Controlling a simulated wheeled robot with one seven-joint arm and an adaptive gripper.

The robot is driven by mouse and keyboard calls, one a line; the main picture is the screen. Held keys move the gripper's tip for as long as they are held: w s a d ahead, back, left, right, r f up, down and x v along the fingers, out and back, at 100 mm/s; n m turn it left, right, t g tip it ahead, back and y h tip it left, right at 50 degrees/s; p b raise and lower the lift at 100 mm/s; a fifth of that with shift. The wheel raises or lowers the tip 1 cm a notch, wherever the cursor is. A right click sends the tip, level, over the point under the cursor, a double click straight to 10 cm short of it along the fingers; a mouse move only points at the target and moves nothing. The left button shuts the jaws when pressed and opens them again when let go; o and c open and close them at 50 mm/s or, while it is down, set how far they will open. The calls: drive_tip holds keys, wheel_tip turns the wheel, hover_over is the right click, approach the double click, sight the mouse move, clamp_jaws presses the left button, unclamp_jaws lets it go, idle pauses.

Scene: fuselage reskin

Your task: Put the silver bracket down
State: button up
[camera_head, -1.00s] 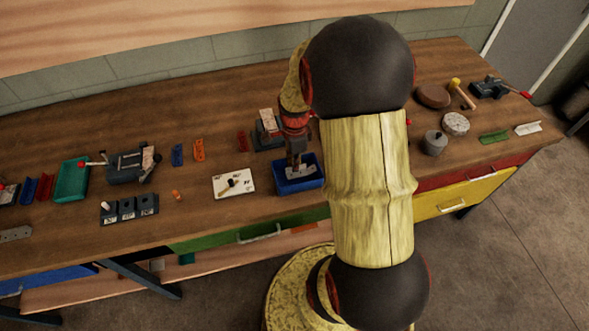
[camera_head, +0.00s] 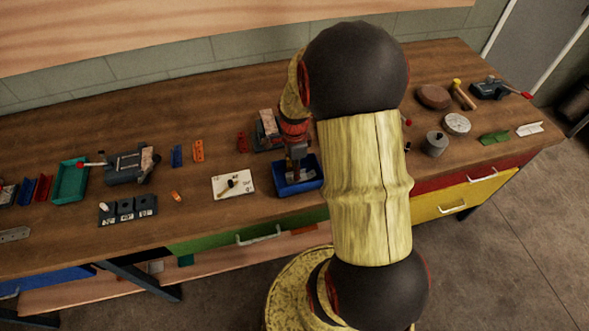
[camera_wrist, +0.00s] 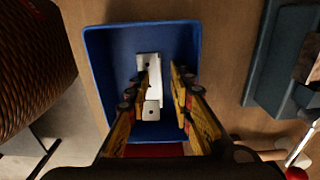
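The silver bracket (camera_wrist: 150,62) is a pale angled piece with holes, inside the blue tray (camera_wrist: 97,77) in the wrist view. My gripper (camera_wrist: 167,72) points down into the tray. In the head view my gripper (camera_head: 297,160) is low in the blue tray (camera_head: 300,187), where the bracket is mostly hidden.
A white card (camera_head: 233,184) with a small dark-ended tool lies left of the tray. A grey vise-like block (camera_head: 268,135) stands just behind the tray. A grey cylinder (camera_head: 435,145) is to the right, beyond my arm. The table's front edge is close to the tray.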

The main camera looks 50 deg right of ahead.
wheel_tip(320, 180, up, 12)
drive_tip(key=p, duration=0.3)
drive_tip(key=a+r+n+t, duration=0.2)
drive_tip(key=a+r+n, duration=0.9)
drive_tip(key=a+r, duration=0.1)
drive_tip(key=s+a+r+n+t, duration=0.1)
drive_tip(key=s+a+r+n, duration=0.2)
drive_tip(key=a+n, duration=0.3)
drive_tip(key=s+a+r+n+t, duration=0.2)
drive_tip(key=s+a+r+n, duration=0.2)
drive_tip(key=s+a+n, duration=0.1)
drive_tip(key=shift+a+r+n+t, duration=0.25)
drive_tip(key=shift+a+n, duration=0.3)
drive_tip(key=shift+n, duration=0.65)
drive_tip(key=shift+f, duration=0.15)
